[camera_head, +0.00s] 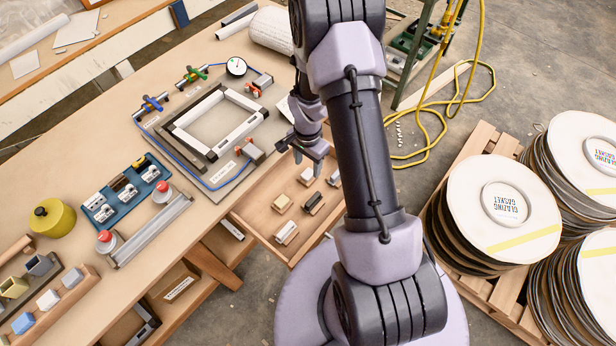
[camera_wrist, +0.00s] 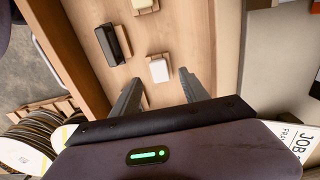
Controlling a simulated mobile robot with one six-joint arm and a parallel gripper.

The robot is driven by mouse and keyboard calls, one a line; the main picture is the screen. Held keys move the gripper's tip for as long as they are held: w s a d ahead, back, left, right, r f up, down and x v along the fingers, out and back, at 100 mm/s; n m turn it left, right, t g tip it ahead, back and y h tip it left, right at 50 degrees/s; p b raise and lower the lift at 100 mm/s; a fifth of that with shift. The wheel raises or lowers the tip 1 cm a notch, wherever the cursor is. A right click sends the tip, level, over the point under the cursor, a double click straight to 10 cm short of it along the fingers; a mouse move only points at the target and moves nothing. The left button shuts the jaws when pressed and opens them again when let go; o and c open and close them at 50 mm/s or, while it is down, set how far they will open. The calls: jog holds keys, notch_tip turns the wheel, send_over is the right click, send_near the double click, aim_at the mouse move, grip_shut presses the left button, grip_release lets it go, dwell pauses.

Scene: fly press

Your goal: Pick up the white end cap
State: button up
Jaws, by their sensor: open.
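The white end cap (camera_wrist: 159,70) lies on a small cream block in the open wooden drawer, seen in the wrist view just beyond and between my fingertips. In the head view what looks like the same cap (camera_head: 306,176) sits near the drawer's far side, just below my gripper (camera_head: 308,162). My gripper is open and points down into the drawer. In the wrist view my gripper (camera_wrist: 158,82) has nothing between its fingers. The fingers look apart from the cap; the height gap is hard to tell.
A dark piece (camera_wrist: 110,43) and a cream piece (camera_wrist: 145,6) lie near the cap in the drawer (camera_head: 262,222). The workbench (camera_head: 75,165) with a clamped frame (camera_head: 218,122) borders the drawer on the left. Gasket reels (camera_head: 500,212) stand on a pallet at right.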

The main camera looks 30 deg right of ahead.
aim_at(308, 173)
notch_tip(308, 173, down, 4)
jog(key=shift+f+b, duration=0.25)
jog(key=shift+b, duration=0.6)
jog(key=shift+r, duration=0.15)
jog(key=shift+c, duration=0.4)
grip_shut()
jog(key=shift+r, duration=0.1)
